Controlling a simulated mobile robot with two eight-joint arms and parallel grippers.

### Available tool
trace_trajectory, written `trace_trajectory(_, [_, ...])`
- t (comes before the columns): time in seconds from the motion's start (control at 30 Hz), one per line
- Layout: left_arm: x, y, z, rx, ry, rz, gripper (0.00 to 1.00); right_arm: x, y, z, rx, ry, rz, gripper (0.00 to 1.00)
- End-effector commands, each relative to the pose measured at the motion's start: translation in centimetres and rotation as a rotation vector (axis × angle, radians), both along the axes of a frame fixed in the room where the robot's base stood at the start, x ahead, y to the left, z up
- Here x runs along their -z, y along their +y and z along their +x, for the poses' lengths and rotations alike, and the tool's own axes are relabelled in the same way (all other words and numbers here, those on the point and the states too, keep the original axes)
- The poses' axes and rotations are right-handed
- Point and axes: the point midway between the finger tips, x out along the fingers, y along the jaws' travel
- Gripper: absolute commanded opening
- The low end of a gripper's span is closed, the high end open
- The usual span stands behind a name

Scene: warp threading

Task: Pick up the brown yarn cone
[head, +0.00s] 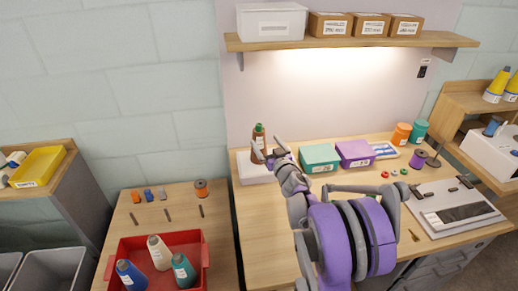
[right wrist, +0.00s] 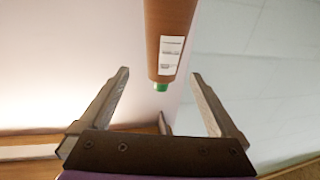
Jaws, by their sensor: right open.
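The brown yarn cone (head: 258,140), with a white label and a green tip, stands upright at the left back of the wooden table. My right gripper (head: 268,150) is right at it, with its fingers partly covering the cone's lower part. In the right wrist view, the cone (right wrist: 168,30) appears beyond and between the spread fingers of my open gripper (right wrist: 160,77). Its green tip points toward the gripper's palm side, and no finger clearly touches it. The cone's foot is hidden in the head view. My left gripper is out of view.
A white box (head: 248,172) sits beside the gripper. Teal (head: 320,158) and purple (head: 356,153) boxes stand to its right. A red tray (head: 200,245) with several cones is at lower left. A shelf (head: 290,42) hangs above the table.

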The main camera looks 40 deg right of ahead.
Motion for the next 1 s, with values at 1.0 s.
trace_trajectory(1.0, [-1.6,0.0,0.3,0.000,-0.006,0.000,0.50,-0.1,-2.3,8.8,0.001,0.001,0.000,0.92])
